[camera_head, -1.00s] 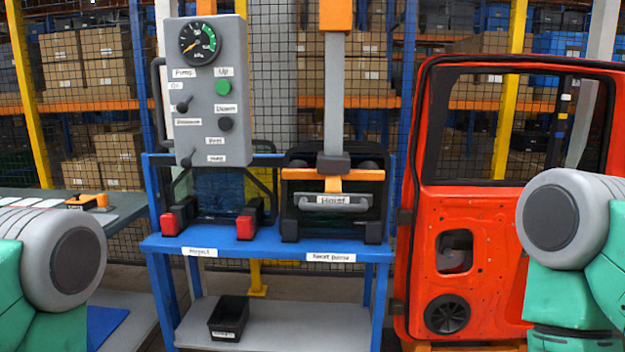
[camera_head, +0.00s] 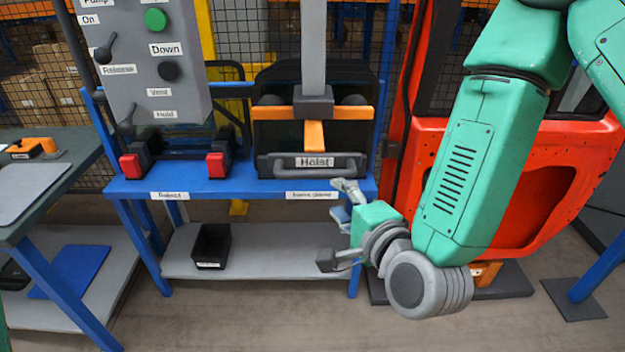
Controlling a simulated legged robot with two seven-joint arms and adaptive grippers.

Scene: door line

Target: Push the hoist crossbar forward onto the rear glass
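The hoist hangs from a grey vertical column over the blue stand (camera_head: 245,188). It has an orange crossbar (camera_head: 285,113) and a grey handle bar (camera_head: 270,166) labelled Hoist at its front. A dark pane in a black frame, seemingly the rear glass (camera_head: 278,84), stands upright behind the hoist and is partly hidden by it. I cannot tell whether the hoist touches it. My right gripper (camera_head: 337,225) is open and empty, below and right of the handle, in front of the stand's right edge. My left gripper is out of view.
A grey control panel (camera_head: 185,95) with knobs and a green button hangs at the left. Red-tipped clamps (camera_head: 217,165) sit on the stand. A black bin (camera_head: 211,245) is on the lower shelf. A red door (camera_head: 405,150) stands at the right, behind my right arm. A bench (camera_head: 75,150) is at the left.

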